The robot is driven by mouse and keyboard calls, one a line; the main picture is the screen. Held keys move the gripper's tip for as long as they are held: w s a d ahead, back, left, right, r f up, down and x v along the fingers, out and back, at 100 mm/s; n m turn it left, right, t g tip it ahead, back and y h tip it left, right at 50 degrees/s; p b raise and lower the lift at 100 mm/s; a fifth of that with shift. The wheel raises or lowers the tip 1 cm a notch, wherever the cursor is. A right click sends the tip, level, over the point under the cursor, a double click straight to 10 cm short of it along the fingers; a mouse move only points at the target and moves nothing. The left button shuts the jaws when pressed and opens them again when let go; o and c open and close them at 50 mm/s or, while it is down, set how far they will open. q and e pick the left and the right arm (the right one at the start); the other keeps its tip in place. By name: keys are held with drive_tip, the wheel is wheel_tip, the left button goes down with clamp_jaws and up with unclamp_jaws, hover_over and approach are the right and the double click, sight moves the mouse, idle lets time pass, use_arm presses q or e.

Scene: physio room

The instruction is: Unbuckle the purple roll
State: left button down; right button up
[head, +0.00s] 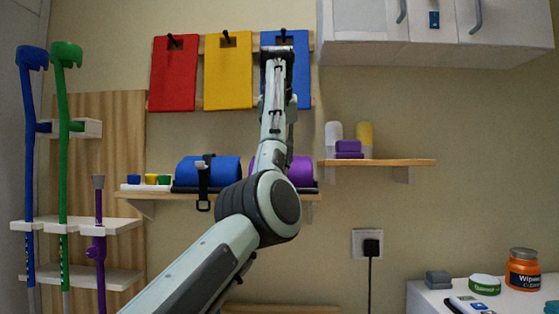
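The purple roll (301,171) lies on the wall shelf, right of the blue roll. My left gripper (277,52) is raised above the purple roll, in front of the hanging blue mat (303,82). It points away from me, and its fingers are too small and dark to tell open from shut. My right gripper is not in view.
The blue roll (226,172) has a black strap (203,181) hanging over the edge of the shelf (150,195). Small cups stand at its left. Red (173,80) and yellow (228,80) mats hang above. A side shelf (400,162) holds bottles, under a white cabinet (365,20).

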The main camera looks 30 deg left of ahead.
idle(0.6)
use_arm(q)
drive_tip(key=c, duration=1.3)
unclamp_jaws()
drive_tip(key=shift+w, duration=0.1)
drive_tip(key=v, duration=1.2)
drive_tip(key=shift+a, duration=0.1)
